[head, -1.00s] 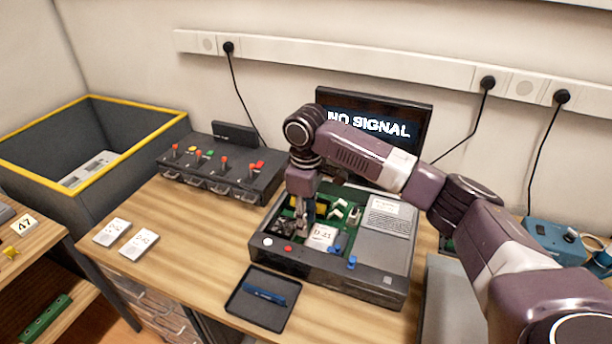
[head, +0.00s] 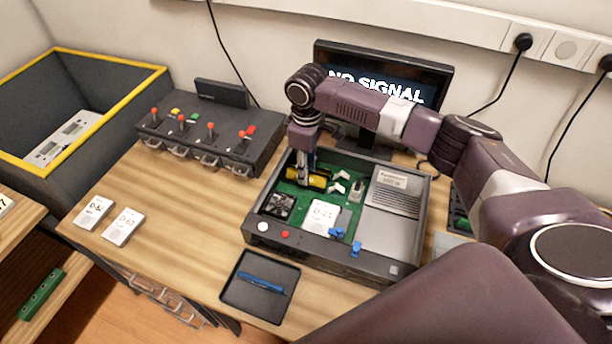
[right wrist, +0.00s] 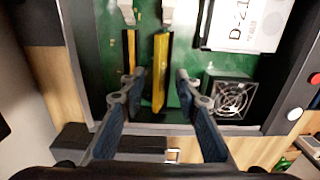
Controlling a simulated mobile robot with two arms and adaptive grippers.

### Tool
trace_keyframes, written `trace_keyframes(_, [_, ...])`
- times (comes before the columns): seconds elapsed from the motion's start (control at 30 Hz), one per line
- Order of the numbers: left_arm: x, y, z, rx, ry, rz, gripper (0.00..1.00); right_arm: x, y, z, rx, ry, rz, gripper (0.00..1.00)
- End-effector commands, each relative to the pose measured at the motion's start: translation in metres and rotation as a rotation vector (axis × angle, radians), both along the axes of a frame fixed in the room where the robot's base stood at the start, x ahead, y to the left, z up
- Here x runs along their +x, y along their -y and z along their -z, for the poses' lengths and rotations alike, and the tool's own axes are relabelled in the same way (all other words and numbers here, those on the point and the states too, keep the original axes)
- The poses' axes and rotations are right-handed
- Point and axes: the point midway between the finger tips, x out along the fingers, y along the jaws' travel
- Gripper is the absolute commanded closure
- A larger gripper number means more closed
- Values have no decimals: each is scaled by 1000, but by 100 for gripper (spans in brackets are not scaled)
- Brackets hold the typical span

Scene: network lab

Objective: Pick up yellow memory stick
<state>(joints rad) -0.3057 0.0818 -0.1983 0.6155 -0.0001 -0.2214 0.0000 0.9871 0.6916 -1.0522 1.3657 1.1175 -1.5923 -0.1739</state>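The yellow memory stick (head: 313,181) stands in the green board inside the open grey case (head: 337,258), toward its back left. In the right wrist view the yellow memory stick (right wrist: 160,66) runs lengthwise between the fingertips. My right gripper (head: 304,182) points down into the case at the stick. In the right wrist view my right gripper (right wrist: 160,82) is open, with a finger on each side of the stick and gaps showing. Part of the stick is hidden by the gripper in the head view. My left gripper is not in view.
A fan (head: 280,205) and a white D-21 module (head: 322,215) sit in the case near the stick. A black tray (head: 236,294) holds a blue tool (head: 262,284) in front. A switch box (head: 228,150) stands left, and a monitor (head: 420,75) behind.

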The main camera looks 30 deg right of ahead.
Motion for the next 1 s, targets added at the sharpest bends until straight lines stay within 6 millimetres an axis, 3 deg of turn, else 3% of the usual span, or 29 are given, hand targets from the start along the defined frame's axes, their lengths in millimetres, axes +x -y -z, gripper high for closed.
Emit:
trace_keyframes(0.13, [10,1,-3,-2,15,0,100,0,-1,13,1,1,-1,70])
trace_keyframes(0.37, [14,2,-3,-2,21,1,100,0,-1,15,1,2,-2,70])
trace_keyframes(0.63, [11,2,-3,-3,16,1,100,1,-1,14,1,2,-2,100])
trace_keyframes(1.0, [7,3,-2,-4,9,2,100,2,1,13,-2,7,1,100])
